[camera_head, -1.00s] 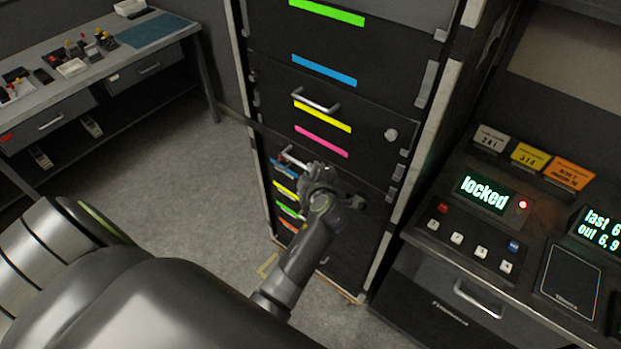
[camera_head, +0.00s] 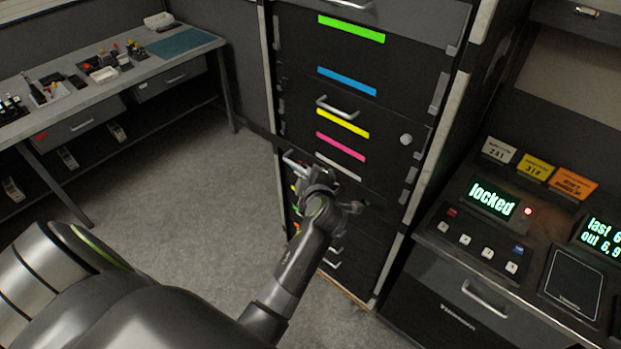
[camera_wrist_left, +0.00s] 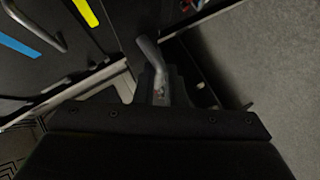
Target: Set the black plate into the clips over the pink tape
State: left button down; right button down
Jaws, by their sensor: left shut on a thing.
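The pink tape (camera_head: 340,147) is a slanted strip on the dark rack front, below a yellow strip. My left gripper (camera_head: 318,183) is in front of the rack, below and left of the pink tape. It is shut on a metal handle (camera_head: 294,163), whose bar also shows in the left wrist view (camera_wrist_left: 151,58). The black plate is hard to tell from the dark rack and gripper, so I cannot tell its edges or tilt. The clips over the pink tape cannot be made out. My right gripper is out of view.
The rack also has green (camera_head: 351,29), blue (camera_head: 347,81) and yellow (camera_head: 342,123) strips. A console with a "locked" display (camera_head: 492,198) stands close on the right. A workbench (camera_head: 110,92) with small items is at the back left. The grey floor (camera_head: 180,170) between is clear.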

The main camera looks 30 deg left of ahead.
pick_arm(q)
jog(key=shift+r, duration=0.25)
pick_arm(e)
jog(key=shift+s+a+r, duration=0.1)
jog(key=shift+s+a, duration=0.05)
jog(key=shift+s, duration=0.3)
pick_arm(q)
jog(key=s+a, duration=0.1)
jog(key=s, duration=0.6)
jog(key=shift+a+p, duration=0.15)
jog(key=shift+p, duration=0.15)
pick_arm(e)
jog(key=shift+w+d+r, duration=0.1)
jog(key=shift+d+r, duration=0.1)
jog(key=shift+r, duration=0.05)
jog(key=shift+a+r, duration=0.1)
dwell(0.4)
pick_arm(q)
jog(key=shift+p, duration=0.35)
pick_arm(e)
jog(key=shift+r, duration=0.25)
pick_arm(q)
jog(key=shift+w+r+b, duration=0.1)
jog(key=shift+b, duration=0.45)
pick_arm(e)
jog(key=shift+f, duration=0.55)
